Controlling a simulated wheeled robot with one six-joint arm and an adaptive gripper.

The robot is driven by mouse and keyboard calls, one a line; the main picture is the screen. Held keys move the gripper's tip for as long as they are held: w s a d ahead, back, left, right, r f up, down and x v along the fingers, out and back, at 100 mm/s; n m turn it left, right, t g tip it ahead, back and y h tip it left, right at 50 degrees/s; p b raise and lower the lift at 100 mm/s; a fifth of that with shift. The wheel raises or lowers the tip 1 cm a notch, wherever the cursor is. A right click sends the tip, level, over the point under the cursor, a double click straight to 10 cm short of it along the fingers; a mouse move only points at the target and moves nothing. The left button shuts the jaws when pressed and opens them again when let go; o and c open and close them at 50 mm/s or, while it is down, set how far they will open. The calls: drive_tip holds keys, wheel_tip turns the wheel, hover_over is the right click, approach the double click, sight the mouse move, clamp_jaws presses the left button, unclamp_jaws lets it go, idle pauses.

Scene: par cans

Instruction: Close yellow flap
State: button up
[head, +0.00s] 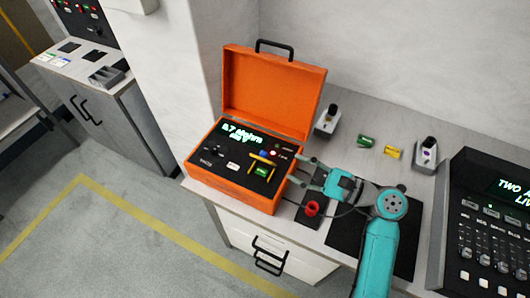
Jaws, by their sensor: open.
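The yellow flap (263,159) is on the control panel of an open orange case (236,190), near the panel's right side. It looks raised, with a small green piece (262,171) just below it; its exact angle is too small to tell. My gripper (297,168) reaches in from the right, at the case's right edge. Its two fingers are spread apart and empty, pointing toward the flap. I see a small gap between the fingertips and the flap.
The case's orange lid (270,92) stands open behind the panel. A red knob (312,208) sits near my gripper. Green (365,141) and yellow (392,152) small blocks and two grey holders (327,121) (426,155) stand on the counter. A mixer console (490,225) is at right.

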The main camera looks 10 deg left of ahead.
sight(265, 155)
drive_tip(key=x, duration=1)
clamp_jaws()
